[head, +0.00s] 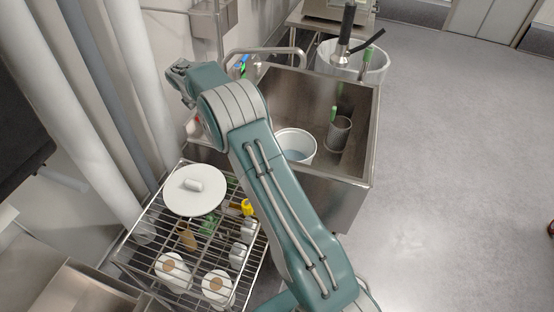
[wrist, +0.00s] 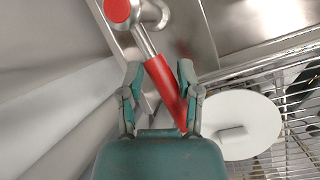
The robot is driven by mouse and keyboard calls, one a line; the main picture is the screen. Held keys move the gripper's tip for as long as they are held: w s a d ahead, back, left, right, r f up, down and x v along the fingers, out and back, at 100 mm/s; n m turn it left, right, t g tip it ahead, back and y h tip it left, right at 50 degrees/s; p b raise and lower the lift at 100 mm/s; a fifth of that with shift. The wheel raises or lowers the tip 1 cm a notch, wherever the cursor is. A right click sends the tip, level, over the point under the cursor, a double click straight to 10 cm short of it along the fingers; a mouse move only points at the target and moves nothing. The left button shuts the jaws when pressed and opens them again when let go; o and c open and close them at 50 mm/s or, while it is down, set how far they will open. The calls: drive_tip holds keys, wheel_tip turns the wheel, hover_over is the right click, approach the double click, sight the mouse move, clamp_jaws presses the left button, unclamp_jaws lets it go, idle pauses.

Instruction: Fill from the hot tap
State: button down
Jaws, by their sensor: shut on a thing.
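The hot tap's red lever handle (wrist: 166,88) slants down through the middle of the wrist view from a steel tap body (wrist: 150,14) with a red cap. My gripper (wrist: 160,76) has its two fingers on either side of the handle and is shut on it. A white bucket (head: 309,147) stands in the steel sink (head: 345,190), partly behind my arm, with bluish water showing inside. A curved steel pipe (head: 265,51) rises at the sink's back edge.
A wire rack (head: 150,238) stands left of the sink, holding a round white lid (head: 187,203) and several jars and rolls. A steel cup (head: 340,134) with a green-handled tool is in the sink. A lined bin (head: 378,72) stands behind.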

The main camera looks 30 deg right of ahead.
drive_tip(key=shift+a+f+m+h, duration=0.1)
drive_tip(key=shift+f+m+h, duration=0.1)
drive_tip(key=shift+m+h, duration=0.15)
drive_tip(key=shift+m+g, duration=0.25)
drive_tip(key=shift+g, duration=0.05)
drive_tip(key=shift+s, duration=0.1)
drive_tip(key=shift+a+f+m, duration=0.1)
drive_tip(key=shift+a+m, duration=0.15)
drive_tip(key=shift+m, duration=0.15)
drive_tip(key=shift+c, duration=2.4)
unclamp_jaws()
drive_tip(key=shift+d, duration=0.2)
drive_tip(key=o, duration=0.3)
drive_tip(key=shift+a, duration=0.15)
